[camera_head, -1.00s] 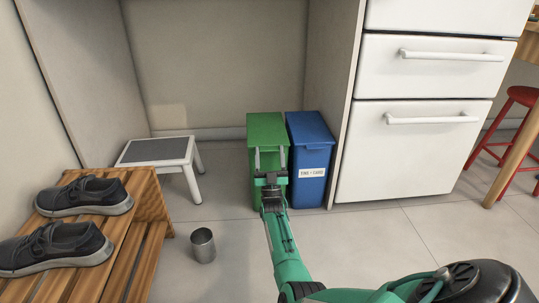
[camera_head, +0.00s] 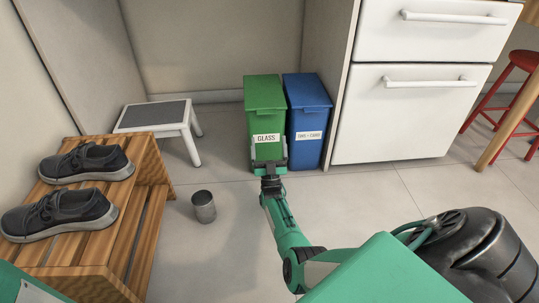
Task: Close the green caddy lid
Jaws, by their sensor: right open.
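The green caddy (camera_head: 265,138) stands on the floor under the counter, with a white label reading GLASS on its front. Its green lid (camera_head: 264,92) lies flat over the top and looks shut; I see no gap. My right gripper (camera_head: 269,163) is open and empty, low in front of the caddy, below the label. Its two fingers are spread across the caddy's front; I cannot tell whether they touch it. My left gripper is out of view.
A blue caddy (camera_head: 307,114) stands close on the right, against the white drawer cabinet (camera_head: 410,120). A step stool (camera_head: 157,116), a metal cup (camera_head: 203,206) and a wooden rack (camera_head: 100,215) with shoes are to the left. Floor between cup and my arm is clear.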

